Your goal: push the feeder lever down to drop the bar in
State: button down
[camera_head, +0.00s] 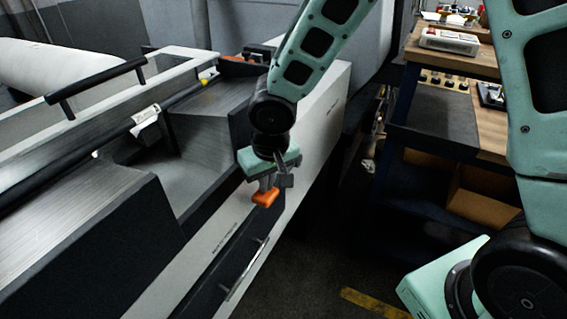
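A long dark bar (95,148) with a white paper tag (146,117) and a yellow end (206,81) lies along the feeder (188,54) at the left. An orange piece (265,197), seemingly the lever's grip, sticks out at the front side of the machine. My gripper (272,181) points down right at this orange piece, and its grey fingers overlap it in the picture. I cannot tell whether they touch or hold it, or how far they are apart. The rest of the lever is hidden behind my gripper.
A black handle (96,83) stands on the feeder's pale cover. A silver drawer handle (243,270) sits on the machine's front. A workbench (440,118) with a wooden top stands at the right. Open dark floor lies between bench and machine, with a yellow floor stripe (374,302).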

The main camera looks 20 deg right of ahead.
aim_at(267, 195)
jog(key=shift+f, duration=0.15)
jog(key=shift+s+f+b, duration=0.15)
jog(key=shift+f+b, duration=0.75)
jog(key=shift+b, duration=0.2)
jog(key=shift+a+f, duration=0.1)
jog(key=shift+f, duration=0.05)
jog(key=shift+s+a+f+b, duration=0.1)
jog(key=shift+f+b, duration=0.8)
jog(key=shift+b, duration=0.25)
jog(key=shift+f+b, duration=0.9)
jog(key=shift+b, duration=0.05)
jog(key=shift+r, duration=0.15)
jog(key=shift+r, duration=0.1)
